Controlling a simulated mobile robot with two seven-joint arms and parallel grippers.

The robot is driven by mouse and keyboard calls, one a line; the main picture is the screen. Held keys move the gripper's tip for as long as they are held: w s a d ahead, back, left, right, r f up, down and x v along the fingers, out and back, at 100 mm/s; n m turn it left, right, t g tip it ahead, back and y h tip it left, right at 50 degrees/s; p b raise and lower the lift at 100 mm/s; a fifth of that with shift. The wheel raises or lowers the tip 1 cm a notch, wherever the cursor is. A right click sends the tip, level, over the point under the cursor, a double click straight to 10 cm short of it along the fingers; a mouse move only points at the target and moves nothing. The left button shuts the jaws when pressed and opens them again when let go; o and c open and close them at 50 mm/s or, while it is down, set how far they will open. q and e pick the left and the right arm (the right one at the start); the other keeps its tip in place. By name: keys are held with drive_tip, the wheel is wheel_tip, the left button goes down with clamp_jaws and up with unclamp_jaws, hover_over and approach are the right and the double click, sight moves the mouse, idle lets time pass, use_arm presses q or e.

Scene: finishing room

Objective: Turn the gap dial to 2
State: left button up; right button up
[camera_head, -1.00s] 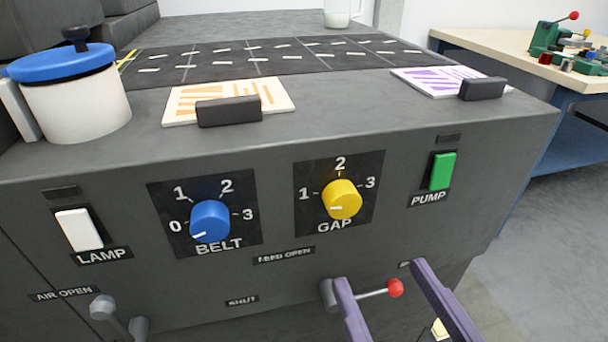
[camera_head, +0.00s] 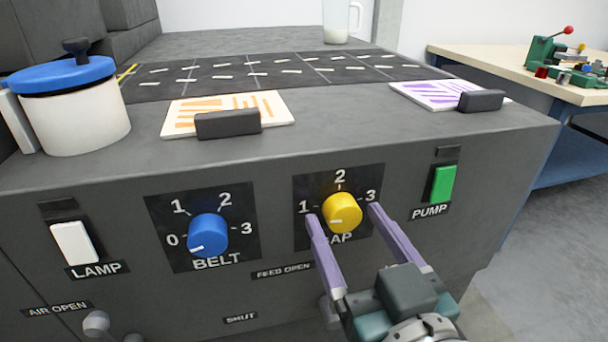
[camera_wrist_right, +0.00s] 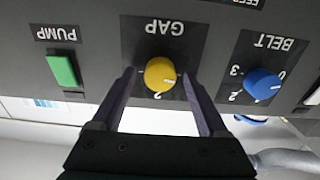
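The yellow gap dial (camera_head: 342,214) sits on a black plate on the machine's front, with the numbers 1, 2 and 3 around it. Its white mark points to the lower left, below the 1. My right gripper (camera_head: 342,212) is open, with one purple finger on each side of the dial. The fingers hide part of the GAP label. The right wrist view shows the dial (camera_wrist_right: 160,74) upside down between the open fingers (camera_wrist_right: 158,73), with gaps at both sides. I cannot tell whether the tips reach the knob's depth. My left gripper is not in view.
The blue belt dial (camera_head: 208,236) is left of the gap dial, and the green pump switch (camera_head: 443,183) is to its right. The white lamp switch (camera_head: 74,243) is far left. A grey lever (camera_head: 97,323) stands low at the left. My right gripper covers most of the feed lever.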

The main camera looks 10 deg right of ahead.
clamp_jaws()
idle(0.4)
drive_tip(key=shift+m, duration=0.4)
drive_tip(key=m, duration=0.2)
drive_tip(key=shift+m, duration=0.4)
drive_tip(key=m, duration=0.4)
drive_tip(key=shift+m, duration=0.3)
drive_tip(key=m, duration=0.4)
drive_tip(key=shift+m, duration=1.7)
